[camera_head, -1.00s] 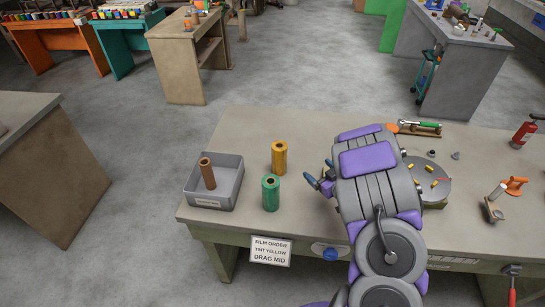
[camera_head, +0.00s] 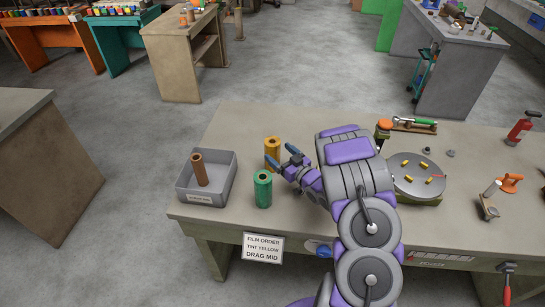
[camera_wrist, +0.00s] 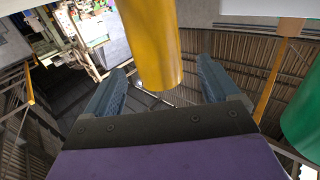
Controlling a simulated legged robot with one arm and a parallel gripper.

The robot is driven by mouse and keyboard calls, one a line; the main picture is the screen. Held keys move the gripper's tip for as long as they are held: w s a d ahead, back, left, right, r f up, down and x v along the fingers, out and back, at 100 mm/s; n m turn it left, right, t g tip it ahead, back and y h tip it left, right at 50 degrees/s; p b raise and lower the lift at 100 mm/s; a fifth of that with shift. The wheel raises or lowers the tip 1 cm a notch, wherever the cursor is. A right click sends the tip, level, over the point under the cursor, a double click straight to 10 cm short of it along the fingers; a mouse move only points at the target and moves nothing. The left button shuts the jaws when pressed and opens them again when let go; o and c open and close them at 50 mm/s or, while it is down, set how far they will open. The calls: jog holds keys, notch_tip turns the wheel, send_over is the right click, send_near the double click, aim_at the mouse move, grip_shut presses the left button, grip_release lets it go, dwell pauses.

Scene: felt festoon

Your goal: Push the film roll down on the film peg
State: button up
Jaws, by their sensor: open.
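A yellow film roll (camera_head: 271,152) stands upright on the bench, behind a green roll (camera_head: 263,190). My gripper (camera_head: 281,157) is open beside the yellow roll, with its fingers pointing left toward it. In the wrist view the yellow roll (camera_wrist: 152,45) shows between the two blue fingers, with a gap on each side; I cannot tell whether they touch it. The green roll (camera_wrist: 304,115) is at the right edge there. A brown roll (camera_head: 199,170) stands in the grey tray. I cannot say for sure which part is the film peg.
The grey tray (camera_head: 190,197) sits at the bench's left end. A round plate (camera_head: 418,188) with small yellow pieces lies right of my arm. A post with an orange top (camera_head: 384,131) stands behind it. A sign (camera_head: 262,248) on the front reads film order, tint yellow, drag mid.

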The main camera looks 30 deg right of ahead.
aim_at(271, 142)
jog(key=shift+r+b+x, duration=0.15)
jog(key=shift+b+x, duration=0.3)
jog(key=shift+x, duration=1.3)
jog(key=shift+r+b+x, duration=0.2)
jog(key=shift+b+x, duration=0.2)
jog(key=shift+x, duration=1.35)
jog(key=shift+d+r, duration=0.1)
jog(key=shift+d, duration=0.1)
jog(key=c, duration=1.6)
jog(key=shift+o, duration=0.2)
jog(key=shift+r, duration=0.1)
notch_tip(271, 142, up, 10)
jog(key=p, duration=0.2)
jog(key=shift+p, duration=0.35)
jog(key=s+d+r+p, duration=0.2)
jog(key=s+d+p, duration=0.1)
jog(key=s+d, duration=0.4)
jog(key=s+d+r+p, duration=0.2)
jog(key=s+d+p, duration=0.2)
jog(key=s+d, duration=0.3)
jog(key=shift+s+d+r+h, duration=0.25)
jog(key=shift+d+r+h, duration=0.05)
jog(key=shift+d, duration=1.2)
